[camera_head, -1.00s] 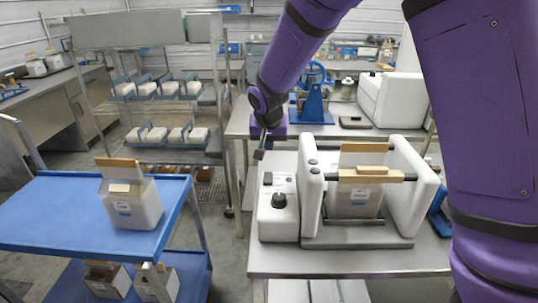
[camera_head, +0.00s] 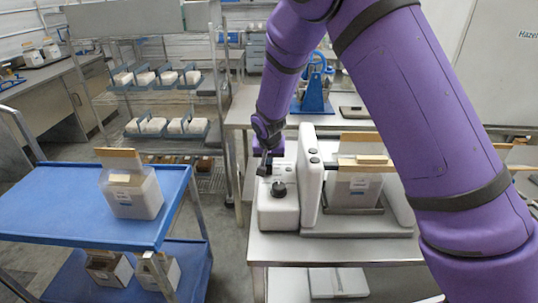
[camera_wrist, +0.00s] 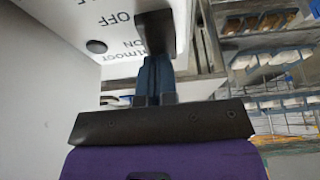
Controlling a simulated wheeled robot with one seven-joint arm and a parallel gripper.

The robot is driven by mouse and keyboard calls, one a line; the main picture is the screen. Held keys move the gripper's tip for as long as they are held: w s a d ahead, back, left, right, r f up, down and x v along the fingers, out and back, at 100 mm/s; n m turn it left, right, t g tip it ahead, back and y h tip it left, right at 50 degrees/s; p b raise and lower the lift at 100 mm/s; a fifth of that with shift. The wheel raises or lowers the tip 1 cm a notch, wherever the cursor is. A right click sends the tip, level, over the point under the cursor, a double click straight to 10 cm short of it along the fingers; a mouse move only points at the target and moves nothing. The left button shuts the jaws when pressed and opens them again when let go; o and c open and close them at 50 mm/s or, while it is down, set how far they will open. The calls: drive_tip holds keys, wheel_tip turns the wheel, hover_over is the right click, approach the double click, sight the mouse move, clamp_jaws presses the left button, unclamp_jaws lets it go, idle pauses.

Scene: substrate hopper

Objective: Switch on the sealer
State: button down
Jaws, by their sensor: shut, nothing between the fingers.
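The sealer (camera_head: 280,208) is a white machine on the steel table, with a control box at its left side and a black round knob (camera_head: 279,188) on that box. In the wrist view its white panel (camera_wrist: 118,22) carries the words OFF and ON, a dark round button (camera_wrist: 96,46) and a black switch (camera_wrist: 155,30). My gripper (camera_head: 262,168) is shut and empty at the far left end of the control box. In the wrist view the shut fingers (camera_wrist: 154,72) reach up to the black switch. I cannot tell whether they touch it or which way it is set.
An open white carton (camera_head: 352,190) stands in the sealer. A blue cart (camera_head: 60,207) with another open carton (camera_head: 135,192) is at the left. A rack (camera_head: 165,95) with small boxes stands behind. My arm hides much of the right side.

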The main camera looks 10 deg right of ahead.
idle(0.3)
drive_tip(key=shift+w+d+f+g, duration=0.1)
drive_tip(key=shift+w+f+g, duration=0.05)
drive_tip(key=shift+f+g, duration=0.15)
drive_tip(key=shift+s+a+r, duration=0.1)
drive_tip(key=shift+s+r, duration=0.05)
drive_tip(key=shift+s, duration=0.3)
drive_tip(key=shift+s+a+r, duration=0.1)
drive_tip(key=shift+s+r, duration=0.05)
drive_tip(key=shift+s, duration=0.25)
drive_tip(key=shift+r, duration=0.1)
